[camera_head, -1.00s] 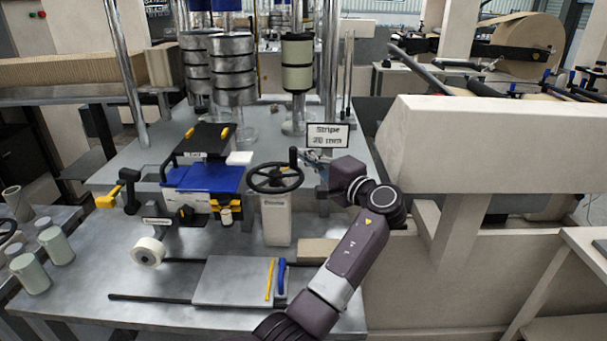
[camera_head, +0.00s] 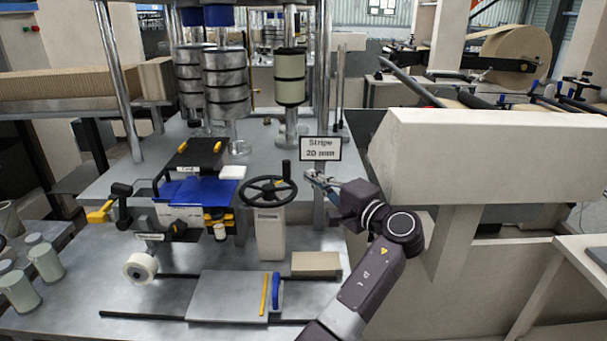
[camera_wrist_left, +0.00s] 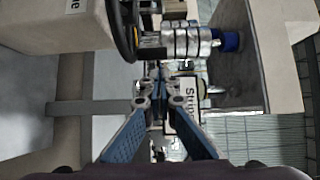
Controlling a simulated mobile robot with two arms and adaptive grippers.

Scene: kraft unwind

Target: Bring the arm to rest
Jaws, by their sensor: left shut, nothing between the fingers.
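My left gripper (camera_head: 317,180) is just right of the black handwheel (camera_head: 270,190), below the "Stripe 20 mm" sign (camera_head: 320,148). In the left wrist view its blue fingers (camera_wrist_left: 158,88) converge and are shut with nothing between them. The handwheel's edge shows at the top of the wrist view (camera_wrist_left: 124,30), on a pale pedestal (camera_wrist_left: 55,25). The sign is partly hidden behind the fingers there (camera_wrist_left: 188,125). My right gripper is not in view.
A large beige machine housing (camera_head: 480,150) stands close to the right of my arm.

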